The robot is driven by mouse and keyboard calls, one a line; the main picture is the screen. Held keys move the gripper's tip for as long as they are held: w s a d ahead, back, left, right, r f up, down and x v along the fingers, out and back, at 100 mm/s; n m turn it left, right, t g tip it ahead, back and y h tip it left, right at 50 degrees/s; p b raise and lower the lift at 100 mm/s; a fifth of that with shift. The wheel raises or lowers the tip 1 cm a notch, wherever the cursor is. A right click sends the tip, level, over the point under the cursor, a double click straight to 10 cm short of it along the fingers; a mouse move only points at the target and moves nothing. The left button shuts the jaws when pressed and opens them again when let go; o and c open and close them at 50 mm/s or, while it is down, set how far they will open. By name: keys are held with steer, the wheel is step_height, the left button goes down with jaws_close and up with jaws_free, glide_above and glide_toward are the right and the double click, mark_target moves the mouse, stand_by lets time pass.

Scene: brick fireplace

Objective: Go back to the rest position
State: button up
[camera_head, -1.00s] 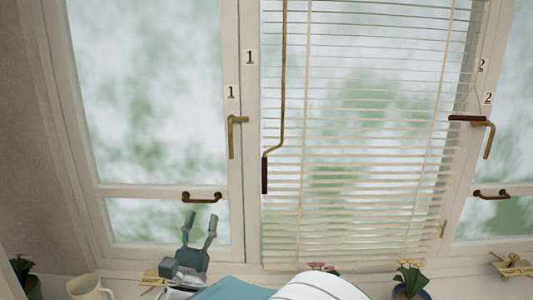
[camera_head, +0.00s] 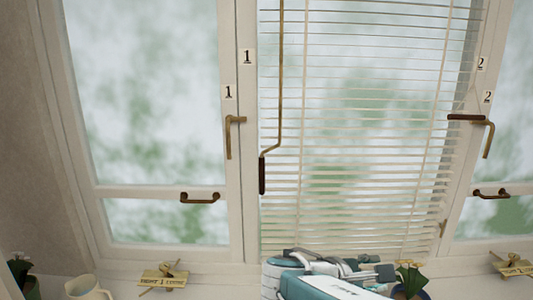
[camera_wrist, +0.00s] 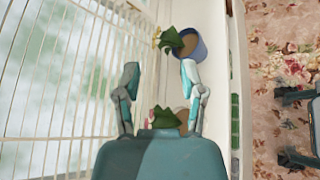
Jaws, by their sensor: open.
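My gripper (camera_wrist: 159,85) is open in the wrist view, its two fingers spread with nothing held between them. Beyond the fingers is a blue flower pot (camera_wrist: 188,45) with green leaves on the white sill. A second plant (camera_wrist: 165,119) shows low between the fingers, partly hidden by the gripper body. In the head view my folded arm fills the bottom middle, in front of the blinds (camera_head: 350,130); the fingertips are hard to make out there.
A left window with a brass handle (camera_head: 230,135) and a lower pull (camera_head: 200,198) stands beside the blinds. A blind crank (camera_head: 263,175) hangs down. On the sill are a cream mug (camera_head: 88,288), a brass latch (camera_head: 163,276) and a flower pot (camera_head: 411,280). Patterned carpet (camera_wrist: 275,45) lies at right.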

steer(key=s+d+f+m+g+y, duration=0.2)
steer(key=s+f+m+g+y, duration=0.1)
steer(key=s+f+m+y, duration=0.4)
steer(key=s+a+r+m+t+y, duration=0.1)
steer(key=s+a+m+t+y, duration=0.1)
steer(key=s+a+m+y, duration=0.3)
steer(key=shift+s+a+r+m+t+y, duration=0.2)
steer(key=shift+s+a+m+t+y, duration=0.25)
steer(key=shift+m, duration=0.75)
